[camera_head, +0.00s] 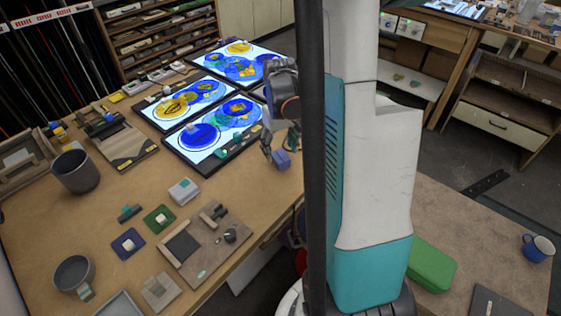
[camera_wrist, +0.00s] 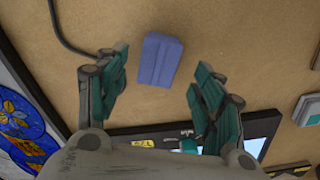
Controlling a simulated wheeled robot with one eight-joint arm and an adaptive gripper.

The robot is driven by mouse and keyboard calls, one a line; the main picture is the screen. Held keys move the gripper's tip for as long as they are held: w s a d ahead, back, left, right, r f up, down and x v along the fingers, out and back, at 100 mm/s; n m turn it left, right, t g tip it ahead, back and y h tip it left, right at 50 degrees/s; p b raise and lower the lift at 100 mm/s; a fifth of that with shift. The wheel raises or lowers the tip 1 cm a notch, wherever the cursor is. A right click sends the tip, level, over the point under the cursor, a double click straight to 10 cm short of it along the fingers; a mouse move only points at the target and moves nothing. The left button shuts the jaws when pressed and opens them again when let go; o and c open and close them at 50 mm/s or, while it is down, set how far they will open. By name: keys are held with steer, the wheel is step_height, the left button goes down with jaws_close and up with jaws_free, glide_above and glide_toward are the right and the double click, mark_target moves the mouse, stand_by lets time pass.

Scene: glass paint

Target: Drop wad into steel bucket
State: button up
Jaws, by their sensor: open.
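A small blue-violet block (camera_head: 281,159), possibly the wad, lies on the wooden table near its edge. In the wrist view the block (camera_wrist: 159,60) sits between the spread fingertips, a little nearer the left one, with gaps on both sides. My gripper (camera_head: 279,146) is open and empty beside and above the block; my arm column hides part of the area right of it. A dark grey bucket (camera_head: 76,173) stands upright at the table's left side, seemingly the steel bucket. A second grey round vessel (camera_head: 74,273) stands at the front left.
Lit glass-paint panels (camera_head: 212,133) lie behind the block. White pieces rest on a green pad (camera_head: 159,218) and a blue pad (camera_head: 128,243). A tool board (camera_head: 205,247) lies at the front. Bare tabletop (camera_head: 225,190) separates the block from the buckets. A dark cable (camera_wrist: 70,45) runs near the left finger.

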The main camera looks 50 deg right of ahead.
mark_target(281, 156)
step_height(281, 156, down, 4)
steer(key=shift+f+b, duration=0.1)
steer(key=shift+b, duration=0.75)
steer(key=shift+s, duration=0.1)
steer(key=c, duration=0.9)
steer(key=shift+r, duration=0.2)
step_height(281, 156, up, 20)
steer(key=p, duration=0.6)
steer(key=shift+f+p, duration=0.1)
steer(key=shift+p, duration=0.3)
